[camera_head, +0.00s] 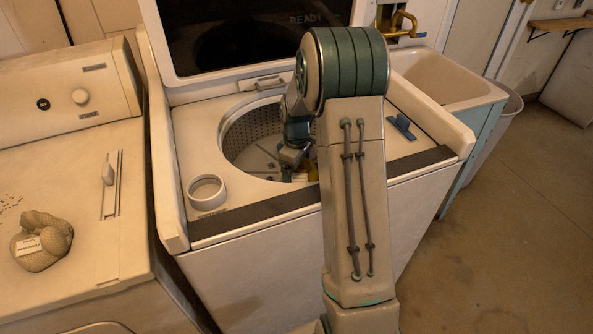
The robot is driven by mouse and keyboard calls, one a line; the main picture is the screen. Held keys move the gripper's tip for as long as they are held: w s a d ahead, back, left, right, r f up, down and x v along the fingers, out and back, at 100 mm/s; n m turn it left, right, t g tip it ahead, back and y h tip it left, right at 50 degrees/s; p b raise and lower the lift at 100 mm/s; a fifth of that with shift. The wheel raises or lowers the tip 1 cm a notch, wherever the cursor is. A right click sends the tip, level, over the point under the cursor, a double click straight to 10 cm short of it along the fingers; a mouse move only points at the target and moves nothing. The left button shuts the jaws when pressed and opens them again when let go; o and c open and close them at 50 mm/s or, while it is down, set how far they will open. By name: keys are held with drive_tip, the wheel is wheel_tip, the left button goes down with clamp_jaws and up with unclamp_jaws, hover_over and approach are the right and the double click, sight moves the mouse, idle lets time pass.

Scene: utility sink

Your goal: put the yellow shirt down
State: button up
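My arm reaches over the front of the top-loading washer (260,226) and down into its open drum (252,127). My gripper (296,168) is low inside the drum, near its front right side. A small patch of yellow cloth (313,173), likely the yellow shirt, shows right beside the gripper. Most of the cloth is hidden by my arm and the drum's rim. The fingertips are too small and covered to tell whether they are open or shut on the cloth.
The washer's lid (250,40) stands open behind. A round white cup (207,191) sits front left of the drum, and a blue tool (401,126) lies right. A dryer (90,190) with a tan bag (42,240) stands left; a sink (440,80) stands right.

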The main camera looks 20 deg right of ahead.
drive_tip(key=o, duration=0.8)
wheel_tip(320, 180, up, 12)
drive_tip(key=p, duration=0.1)
